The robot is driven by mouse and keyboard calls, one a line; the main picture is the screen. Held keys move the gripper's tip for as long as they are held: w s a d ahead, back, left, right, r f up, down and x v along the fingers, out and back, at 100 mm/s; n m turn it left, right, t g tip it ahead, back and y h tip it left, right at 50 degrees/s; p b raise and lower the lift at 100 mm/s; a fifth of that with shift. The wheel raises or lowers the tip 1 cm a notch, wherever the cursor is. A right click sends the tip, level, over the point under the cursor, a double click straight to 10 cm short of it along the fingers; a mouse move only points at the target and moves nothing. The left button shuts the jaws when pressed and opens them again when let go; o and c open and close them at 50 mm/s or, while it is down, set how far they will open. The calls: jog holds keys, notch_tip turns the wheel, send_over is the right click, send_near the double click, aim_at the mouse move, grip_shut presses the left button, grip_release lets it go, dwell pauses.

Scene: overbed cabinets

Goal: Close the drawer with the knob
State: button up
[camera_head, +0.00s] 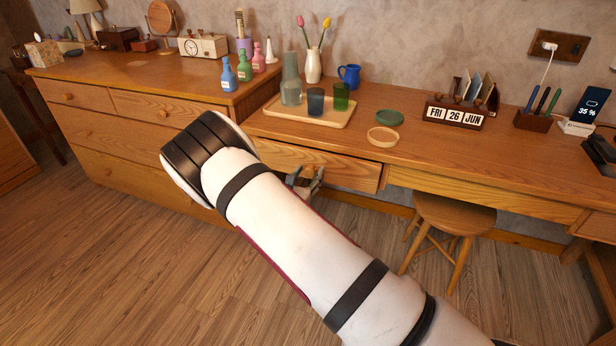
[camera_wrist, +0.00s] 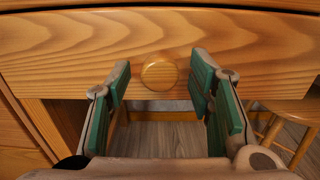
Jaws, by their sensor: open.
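The wooden drawer (camera_head: 345,170) sits under the desk top and stands out from the desk front, partly open. In the wrist view its wood-grained front (camera_wrist: 220,45) fills the upper part. Its round wooden knob (camera_wrist: 158,73) shows between my fingers, with no visible grip on it. My gripper (camera_wrist: 160,95) is open, with green-padded fingers on either side of the knob and close to the drawer front. In the head view my gripper (camera_head: 305,182) is at the drawer front, and my arm hides the knob and part of the drawer.
The desk top above holds a tray (camera_head: 335,119) with a vase and cups, a green dish (camera_head: 390,117) and a tan dish (camera_head: 382,137). A stool (camera_head: 450,215) stands under the desk to the right. A dresser (camera_head: 150,100) stands left. The floor in front is clear.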

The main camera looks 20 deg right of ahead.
aim_at(313, 179)
grip_shut()
jog(key=b+x, duration=0.1)
jog(key=x, duration=0.3)
jog(key=shift+w+d, duration=0.15)
jog(key=shift+w, duration=0.05)
jog(key=shift+r, duration=0.1)
grip_release()
jog(key=shift+w, duration=0.1)
jog(key=v, duration=1.2)
